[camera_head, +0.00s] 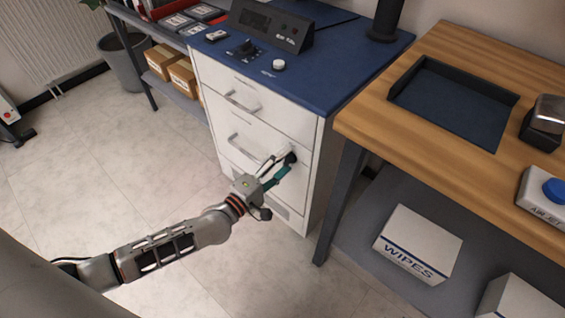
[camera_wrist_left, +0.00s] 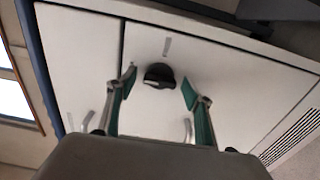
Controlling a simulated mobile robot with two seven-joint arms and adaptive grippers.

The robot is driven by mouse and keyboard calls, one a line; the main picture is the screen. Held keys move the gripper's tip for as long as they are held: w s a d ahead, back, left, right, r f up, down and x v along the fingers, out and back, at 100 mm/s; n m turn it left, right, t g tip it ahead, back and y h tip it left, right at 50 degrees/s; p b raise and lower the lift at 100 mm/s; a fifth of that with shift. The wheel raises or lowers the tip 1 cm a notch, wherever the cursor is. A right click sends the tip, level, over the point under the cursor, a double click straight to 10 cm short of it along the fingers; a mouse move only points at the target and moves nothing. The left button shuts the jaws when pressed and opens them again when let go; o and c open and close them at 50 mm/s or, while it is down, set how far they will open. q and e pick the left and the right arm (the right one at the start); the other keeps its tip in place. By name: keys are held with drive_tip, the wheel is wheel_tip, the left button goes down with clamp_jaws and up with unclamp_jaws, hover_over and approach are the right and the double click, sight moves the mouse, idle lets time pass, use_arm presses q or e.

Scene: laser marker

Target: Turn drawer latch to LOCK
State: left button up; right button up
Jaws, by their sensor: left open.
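The drawer latch is a small black knob (camera_wrist_left: 159,76) on the white drawer front. In the left wrist view it sits between my spread fingers, a little past their tips, and a grey mark shows on the panel near it. In the head view the latch (camera_head: 290,158) shows as a dark spot by my fingertips. My left gripper (camera_head: 281,167), with teal finger pads, is open in front of the cabinet; its fingers also show in the left wrist view (camera_wrist_left: 158,88). I cannot read any LOCK label. My right gripper is not in view.
The white drawer cabinet (camera_head: 262,124) has bar handles and stands under a blue top (camera_head: 330,75). A wooden bench (camera_head: 400,120) stands close on the right, its dark leg near my gripper. A WIPES box (camera_head: 417,243) sits on the lower shelf.

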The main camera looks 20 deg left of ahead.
use_arm(q)
drive_tip(key=shift+s, duration=0.1)
drive_tip(key=v, duration=1.1)
drive_tip(key=shift+s+a, duration=0.15)
drive_tip(key=shift+s, duration=0.25)
